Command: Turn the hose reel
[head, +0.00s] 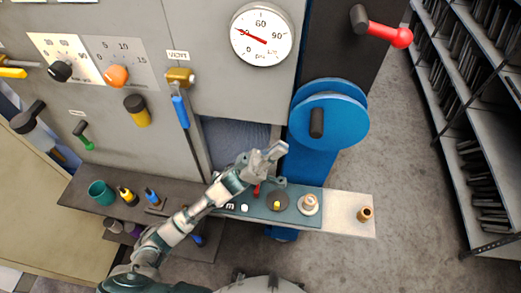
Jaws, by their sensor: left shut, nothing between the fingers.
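The hose reel (345,103) is a pair of blue discs on a blue post at the right end of the grey machine. A black upright handle (317,122) stands out from the front disc, left of its middle. My left gripper (281,149) is shut and empty. It appears just below and left of the reel, apart from the handle in the picture. My right gripper is out of view.
A red-knobbed lever (385,33) sticks out above the reel. A blue-handled valve (180,107) hangs on the panel. A narrow shelf (340,222) with several small parts runs below the reel. Dark racks (480,130) stand at the right, with open floor between.

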